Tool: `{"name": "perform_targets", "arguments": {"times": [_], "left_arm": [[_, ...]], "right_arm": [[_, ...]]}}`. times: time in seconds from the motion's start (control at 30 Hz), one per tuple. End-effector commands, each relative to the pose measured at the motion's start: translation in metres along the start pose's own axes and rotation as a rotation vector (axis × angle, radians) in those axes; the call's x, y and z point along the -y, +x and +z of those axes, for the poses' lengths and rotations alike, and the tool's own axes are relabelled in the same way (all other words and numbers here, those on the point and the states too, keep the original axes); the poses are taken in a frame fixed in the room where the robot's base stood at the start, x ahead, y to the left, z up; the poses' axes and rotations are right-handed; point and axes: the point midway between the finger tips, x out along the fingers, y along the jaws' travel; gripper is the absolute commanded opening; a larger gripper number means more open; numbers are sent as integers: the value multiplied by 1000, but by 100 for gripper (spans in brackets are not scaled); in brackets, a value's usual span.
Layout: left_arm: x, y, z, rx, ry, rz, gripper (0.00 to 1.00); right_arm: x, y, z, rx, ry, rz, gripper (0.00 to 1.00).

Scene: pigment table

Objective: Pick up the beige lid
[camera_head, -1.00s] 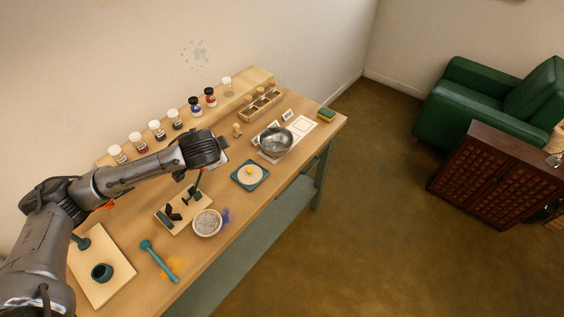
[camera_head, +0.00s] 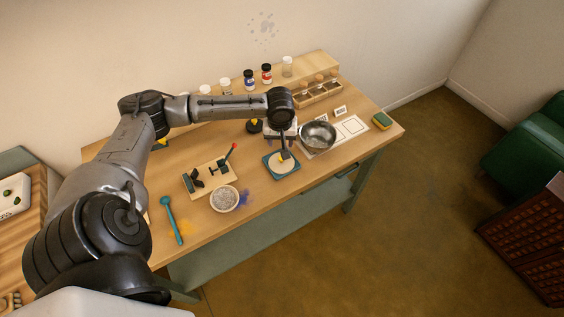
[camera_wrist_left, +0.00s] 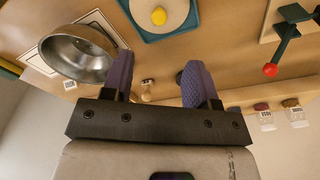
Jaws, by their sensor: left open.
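The beige lid (camera_head: 277,168) is a round cream disc with a yellow knob, lying on a teal square base (camera_head: 286,177) near the table's front edge. In the left wrist view the lid (camera_wrist_left: 178,18) and its knob show at the top edge, partly cut off. My left gripper (camera_head: 286,152) points down over the lid, close to the knob in the head view. In the left wrist view my left gripper (camera_wrist_left: 162,65) has its dark purple fingers apart, with nothing between them, and the lid lies beyond the tips. My right gripper is not in view.
A metal bowl (camera_head: 318,136) stands close on the right. A wooden board with a red-tipped lever (camera_head: 213,178) and a bowl of grey granules (camera_head: 224,199) are on the left. Jars (camera_head: 249,80) line the back. A sponge (camera_head: 382,121) lies at the right end.

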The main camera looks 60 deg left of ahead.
Motion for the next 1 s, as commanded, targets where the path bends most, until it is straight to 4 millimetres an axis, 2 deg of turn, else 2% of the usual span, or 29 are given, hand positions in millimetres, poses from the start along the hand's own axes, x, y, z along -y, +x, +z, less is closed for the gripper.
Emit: {"name": "perform_targets", "arguments": {"times": [0.03, 0.1, 0.3, 0.63, 1.0], "left_arm": [[0, 12, 2, 3, 0, -3, 54], [0, 24, 1, 2, 0, -2, 54], [0, 53, 0, 0, 2, -1, 54], [0, 72, 0, 0, 3, -1, 54], [-1, 114, 0, -1, 4, -1, 54]], "right_arm": [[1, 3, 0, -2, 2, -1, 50], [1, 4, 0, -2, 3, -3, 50], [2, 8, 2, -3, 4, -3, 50], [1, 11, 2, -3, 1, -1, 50], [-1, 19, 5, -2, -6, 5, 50]]}}
